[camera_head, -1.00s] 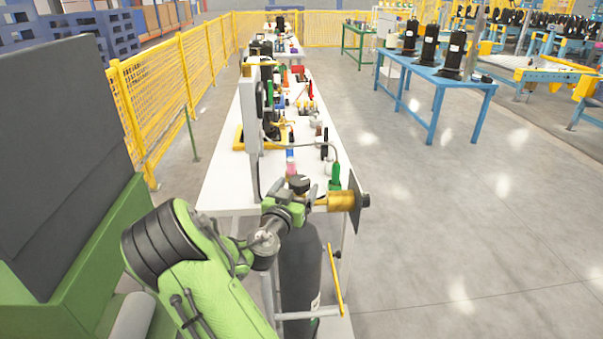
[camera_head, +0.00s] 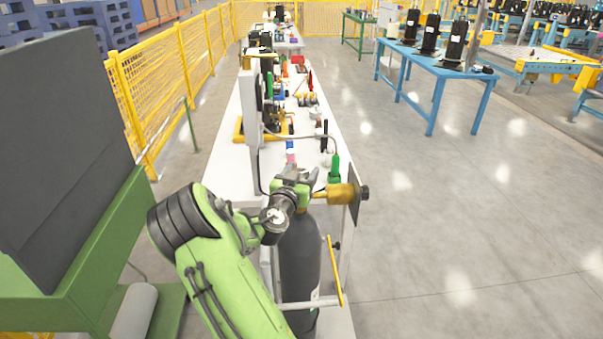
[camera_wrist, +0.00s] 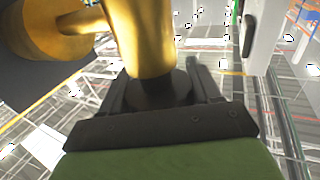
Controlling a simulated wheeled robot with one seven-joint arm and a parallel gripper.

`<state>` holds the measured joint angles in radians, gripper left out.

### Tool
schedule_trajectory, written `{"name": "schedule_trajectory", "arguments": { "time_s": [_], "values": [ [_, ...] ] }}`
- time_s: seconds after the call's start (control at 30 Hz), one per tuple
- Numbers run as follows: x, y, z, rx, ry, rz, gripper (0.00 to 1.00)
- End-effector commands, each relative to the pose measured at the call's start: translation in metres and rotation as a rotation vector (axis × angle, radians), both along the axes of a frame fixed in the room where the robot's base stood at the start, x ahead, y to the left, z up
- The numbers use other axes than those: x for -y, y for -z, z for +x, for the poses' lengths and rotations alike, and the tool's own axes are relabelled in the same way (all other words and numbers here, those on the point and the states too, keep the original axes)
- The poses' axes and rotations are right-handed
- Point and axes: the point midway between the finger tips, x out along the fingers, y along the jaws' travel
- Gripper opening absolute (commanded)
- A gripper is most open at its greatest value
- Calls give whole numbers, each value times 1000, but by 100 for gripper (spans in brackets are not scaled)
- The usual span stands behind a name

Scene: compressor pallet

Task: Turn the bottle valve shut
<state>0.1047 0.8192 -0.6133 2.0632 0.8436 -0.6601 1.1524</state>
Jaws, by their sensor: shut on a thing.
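The dark gas bottle (camera_head: 300,262) stands upright at the near end of the white bench. A brass valve body (camera_head: 337,195) sits at its top and points right, and its brass neck fills the upper middle of the wrist view (camera_wrist: 148,40). My gripper (camera_head: 297,180) is above the bottle top. In the wrist view my gripper (camera_wrist: 160,88) has its two dark fingers on either side of the dark round valve knob (camera_wrist: 158,88), closed on it. In the head view the knob is mostly hidden by my gripper.
A dark plate stands just right of the brass valve. A yellow bar (camera_head: 335,270) runs beside the bottle. A white upright panel (camera_head: 250,130) and a green fitting (camera_head: 335,169) are on the bench (camera_head: 225,165) behind.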

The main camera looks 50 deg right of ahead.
Motion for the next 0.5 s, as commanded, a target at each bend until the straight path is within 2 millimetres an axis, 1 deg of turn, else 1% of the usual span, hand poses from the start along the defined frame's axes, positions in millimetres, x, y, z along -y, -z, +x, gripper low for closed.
{"name": "schedule_trajectory", "arguments": {
  "time_s": [0.07, 0.2, 0.4, 0.5],
  "values": [
    [1, 2, 1, 5, 29, -6, 32],
    [1, 5, 0, 7, 142, -9, 32],
    [2, 1, -4, 4, 317, -9, 32],
    [1, 0, -6, 3, 368, -8, 32]
  ]
}}
